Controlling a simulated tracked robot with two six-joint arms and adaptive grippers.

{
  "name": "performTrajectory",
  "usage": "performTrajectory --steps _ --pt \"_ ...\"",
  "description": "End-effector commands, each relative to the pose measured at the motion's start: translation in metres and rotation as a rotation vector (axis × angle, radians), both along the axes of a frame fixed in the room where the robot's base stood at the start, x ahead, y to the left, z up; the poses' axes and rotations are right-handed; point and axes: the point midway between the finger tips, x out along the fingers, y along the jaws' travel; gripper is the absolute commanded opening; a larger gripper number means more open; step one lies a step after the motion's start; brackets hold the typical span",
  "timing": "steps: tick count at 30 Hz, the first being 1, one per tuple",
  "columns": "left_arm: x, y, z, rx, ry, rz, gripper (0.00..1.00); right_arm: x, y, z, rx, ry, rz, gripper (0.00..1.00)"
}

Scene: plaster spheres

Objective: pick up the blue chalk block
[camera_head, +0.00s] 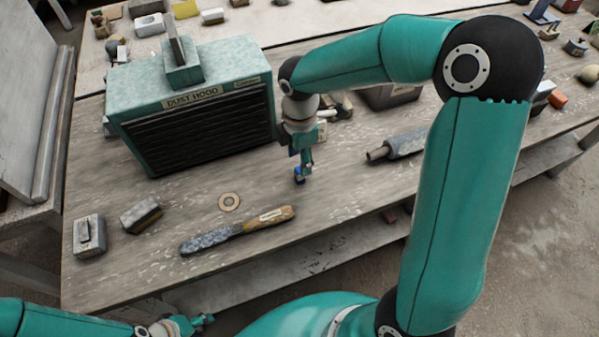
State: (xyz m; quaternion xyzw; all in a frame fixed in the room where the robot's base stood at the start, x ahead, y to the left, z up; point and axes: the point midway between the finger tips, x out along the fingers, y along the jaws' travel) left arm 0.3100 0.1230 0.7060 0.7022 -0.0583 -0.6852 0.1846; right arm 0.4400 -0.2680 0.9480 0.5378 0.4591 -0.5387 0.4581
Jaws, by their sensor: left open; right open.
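The blue chalk block (298,178) is a small dark blue piece on the wooden workbench (345,195), just right of the dust hood. My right gripper (303,172) reaches down from above at the block, open, with its fingers partly covering it. At this size I cannot tell whether the fingers touch the block. My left gripper (203,321) is open and empty, low in the picture in front of the bench.
A teal dust hood (198,115) stands close left of my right gripper. Two small blocks sit at left. A grey cylindrical tool (402,145) lies to the right.

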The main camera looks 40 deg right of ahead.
Motion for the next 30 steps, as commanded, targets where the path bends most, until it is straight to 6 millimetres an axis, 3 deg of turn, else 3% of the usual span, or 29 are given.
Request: performTrajectory --steps 3,11,19,29,30 --pt "0.000 0.000 0.001 0.000 0.000 0.000 0.48 -0.001 -0.001 -0.017 -0.002 0.003 -0.003 0.52" --pt "0.000 0.000 0.004 0.000 -0.001 0.000 0.48 0.001 -0.002 -0.032 0.000 0.002 -0.002 0.52" --pt "0.000 0.000 0.011 0.000 -0.001 0.000 0.48 0.004 -0.005 -0.069 -0.001 0.003 -0.004 0.52" --pt "0.000 0.000 0.011 0.000 0.000 0.000 0.48 0.005 -0.005 -0.077 0.000 -0.001 -0.004 0.52" --pt "0.000 0.000 0.011 0.000 -0.001 0.000 0.48 0.005 -0.005 -0.077 0.000 -0.001 -0.004 0.45"
